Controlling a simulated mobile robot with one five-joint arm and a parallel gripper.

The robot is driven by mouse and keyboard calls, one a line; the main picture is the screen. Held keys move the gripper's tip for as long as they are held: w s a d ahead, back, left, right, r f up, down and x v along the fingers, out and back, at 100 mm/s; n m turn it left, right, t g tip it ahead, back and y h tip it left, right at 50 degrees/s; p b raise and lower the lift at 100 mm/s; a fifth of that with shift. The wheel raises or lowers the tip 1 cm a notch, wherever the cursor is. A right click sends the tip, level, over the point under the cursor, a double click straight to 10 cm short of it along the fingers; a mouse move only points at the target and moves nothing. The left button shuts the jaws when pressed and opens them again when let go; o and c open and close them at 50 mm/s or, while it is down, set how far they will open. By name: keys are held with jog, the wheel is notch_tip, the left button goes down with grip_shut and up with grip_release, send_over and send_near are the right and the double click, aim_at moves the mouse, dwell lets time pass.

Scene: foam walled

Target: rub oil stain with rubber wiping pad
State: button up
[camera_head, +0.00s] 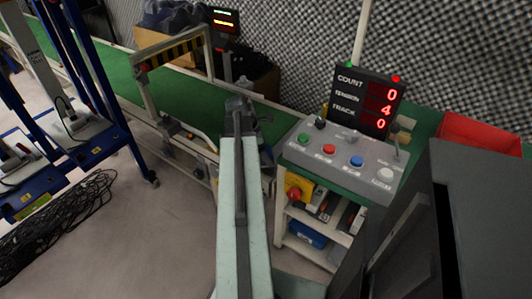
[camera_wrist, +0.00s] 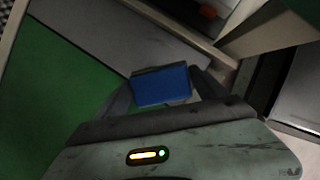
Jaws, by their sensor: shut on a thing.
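A blue rubber wiping pad (camera_wrist: 160,86) is between the two dark fingers of my gripper (camera_wrist: 166,76) in the wrist view. The gripper is shut on it. In the head view my gripper (camera_head: 238,104) is at the far end of my pale green arm, beside the green conveyor belt. The pad cannot be made out there. I cannot make out an oil stain in either view. In the wrist view a grey surface (camera_wrist: 110,45) and a green surface (camera_wrist: 50,95) lie beyond the pad; whether the pad touches them I cannot tell.
A control panel (camera_head: 340,163) with coloured buttons and a count display (camera_head: 365,102) stands to the right of my arm. A red bin (camera_head: 475,133) is behind it. Floor between is bare.

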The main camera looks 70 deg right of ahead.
jog(key=shift+f+b, duration=0.85)
jog(key=shift+f, duration=0.05)
jog(key=shift+r, duration=0.1)
jog(key=shift+s+d+r, duration=0.1)
jog(key=shift+s+d, duration=0.15)
jog(key=shift+d, duration=0.75)
jog(key=shift+s+d, duration=0.25)
jog(key=shift+d, duration=0.75)
jog(key=shift+f, duration=0.25)
jog(key=shift+w+a+f, duration=0.1)
jog(key=shift+w+a, duration=0.15)
jog(key=shift+a, duration=0.8)
jog(key=shift+w+a, duration=0.25)
jog(key=shift+a, duration=0.75)
notch_tip(320, 180, up, 6)
jog(key=p, duration=0.5)
jog(key=shift+p, duration=0.4)
